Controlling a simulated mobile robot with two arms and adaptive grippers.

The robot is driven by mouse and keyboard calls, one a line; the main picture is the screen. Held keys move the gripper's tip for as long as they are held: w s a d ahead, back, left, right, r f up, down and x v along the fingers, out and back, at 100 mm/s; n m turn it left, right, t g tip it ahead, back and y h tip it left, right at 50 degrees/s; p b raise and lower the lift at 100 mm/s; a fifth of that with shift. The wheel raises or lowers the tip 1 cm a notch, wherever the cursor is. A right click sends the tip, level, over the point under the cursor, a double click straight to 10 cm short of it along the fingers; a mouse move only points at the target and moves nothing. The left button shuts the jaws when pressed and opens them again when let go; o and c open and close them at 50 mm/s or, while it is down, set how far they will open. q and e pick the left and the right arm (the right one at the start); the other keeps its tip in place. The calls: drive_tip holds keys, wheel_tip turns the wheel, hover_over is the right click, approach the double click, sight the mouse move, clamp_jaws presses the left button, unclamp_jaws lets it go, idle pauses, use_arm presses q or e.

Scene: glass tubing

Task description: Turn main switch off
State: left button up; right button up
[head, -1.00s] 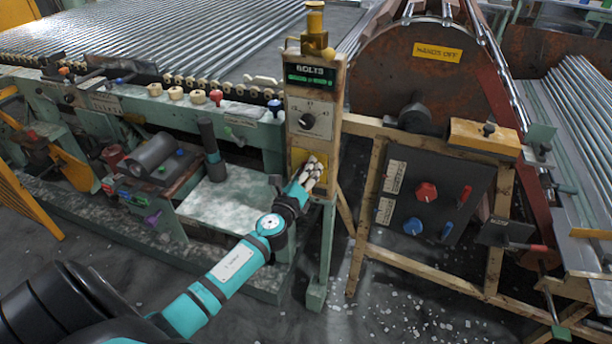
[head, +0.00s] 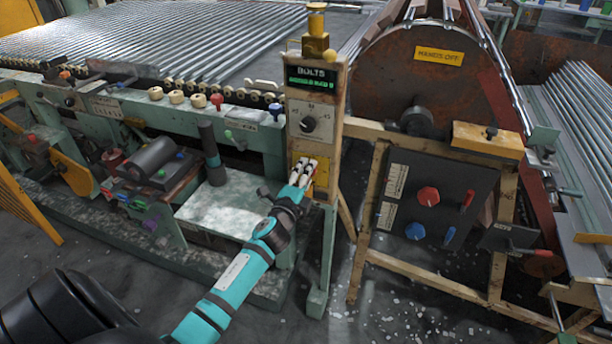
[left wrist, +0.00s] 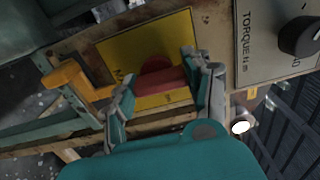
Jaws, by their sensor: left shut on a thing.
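The main switch is a red handle (left wrist: 160,78) on a yellow plate (left wrist: 118,52) in the left wrist view. The plate also shows as a yellow patch (head: 322,173) on the front of the wooden control post (head: 328,137) in the head view. My left gripper (left wrist: 166,88) has a finger on each side of the red handle and is shut on it. In the head view the left gripper (head: 304,173) hides the handle. The exact turn angle of the handle is hard to tell. My right gripper is in neither view.
Above the plate are a torque dial (head: 309,123) and a lit display (head: 310,79). A yellow bracket (left wrist: 72,80) sits beside the plate. A dark panel (head: 432,205) with red and blue knobs stands right of the post, below a rusty drum (head: 400,70).

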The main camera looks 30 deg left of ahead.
use_arm(q)
drive_tip(key=shift+n, duration=0.3)
drive_tip(key=o, duration=1.2)
drive_tip(key=v, duration=1.2)
